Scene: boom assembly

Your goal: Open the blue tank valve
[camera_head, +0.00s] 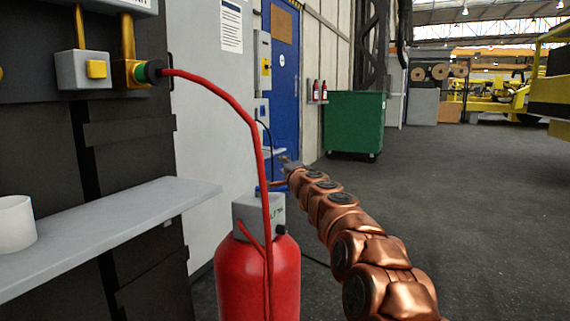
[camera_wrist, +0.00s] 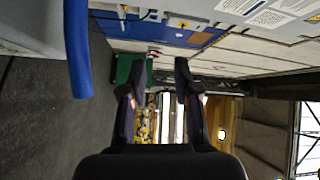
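The red tank (camera_head: 258,275) stands upright at the lower middle of the head view, with a grey valve block (camera_head: 262,216) on top. A small part of the blue valve handle (camera_head: 266,189) shows above the block. In the wrist view a thick blue bar (camera_wrist: 77,50), apparently this handle, hangs at the upper left beside a grey block (camera_wrist: 28,25). My gripper (camera_wrist: 152,68) is open, with nothing between its dark fingers. The bar lies to the left of both fingers, outside the gap. In the head view my copper arm reaches to just behind the valve block.
A red hose (camera_head: 225,97) runs from the wall fitting down to the tank. A grey shelf (camera_head: 120,220) holding a white cup (camera_head: 15,232) juts out at left. A green bin (camera_head: 354,124) stands farther back. The floor at right is clear.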

